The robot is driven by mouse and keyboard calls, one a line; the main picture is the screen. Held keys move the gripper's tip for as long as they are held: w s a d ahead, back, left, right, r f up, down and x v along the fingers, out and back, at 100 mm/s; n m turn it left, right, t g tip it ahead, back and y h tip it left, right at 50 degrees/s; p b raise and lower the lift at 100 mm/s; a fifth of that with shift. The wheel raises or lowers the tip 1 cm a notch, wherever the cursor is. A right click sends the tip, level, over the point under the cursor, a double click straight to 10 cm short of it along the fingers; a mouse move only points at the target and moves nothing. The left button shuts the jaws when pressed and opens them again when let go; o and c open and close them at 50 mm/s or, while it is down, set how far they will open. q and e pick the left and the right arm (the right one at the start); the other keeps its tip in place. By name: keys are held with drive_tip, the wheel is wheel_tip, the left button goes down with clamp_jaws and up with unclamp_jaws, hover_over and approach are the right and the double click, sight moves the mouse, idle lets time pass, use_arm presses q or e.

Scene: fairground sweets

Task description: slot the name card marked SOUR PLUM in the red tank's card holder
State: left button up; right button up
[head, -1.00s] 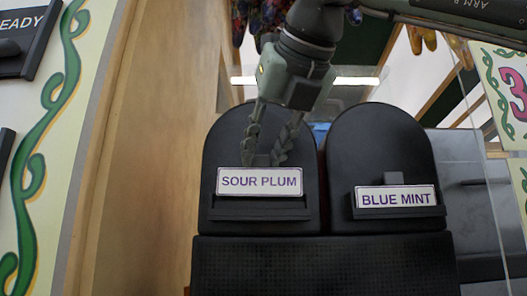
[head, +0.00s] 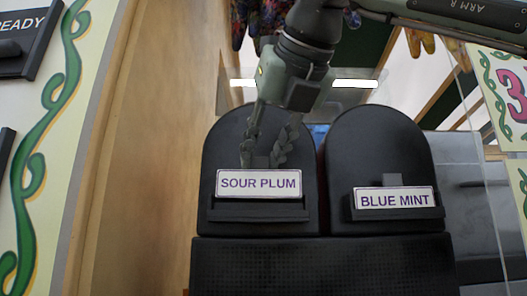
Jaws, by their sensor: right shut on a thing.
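The white name card marked SOUR PLUM (head: 259,184) stands upright at the front of the left black round-topped panel. Its lower edge is at the top of the black card holder ledge (head: 259,213); I cannot tell whether it is inside the slot. My right gripper (head: 264,160) comes down from above and is shut on the grey tab at the card's top edge. No red shows on the panel, and the tank behind it is hidden. My left gripper is not in view.
A second black panel (head: 378,145) stands close on the right, its card marked BLUE MINT (head: 394,197) in its holder. A wooden post (head: 140,150) and painted board (head: 75,130) stand at left. A clear pane (head: 484,180) is at right.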

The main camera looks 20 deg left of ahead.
drive_tip(key=shift+f+b, duration=1.4)
drive_tip(key=shift+f, duration=0.1)
drive_tip(key=o, duration=1)
drive_tip(key=shift+r, duration=0.1)
drive_tip(key=shift+o, duration=0.2)
drive_tip(key=v, duration=1.2)
drive_tip(key=shift+s, duration=0.1)
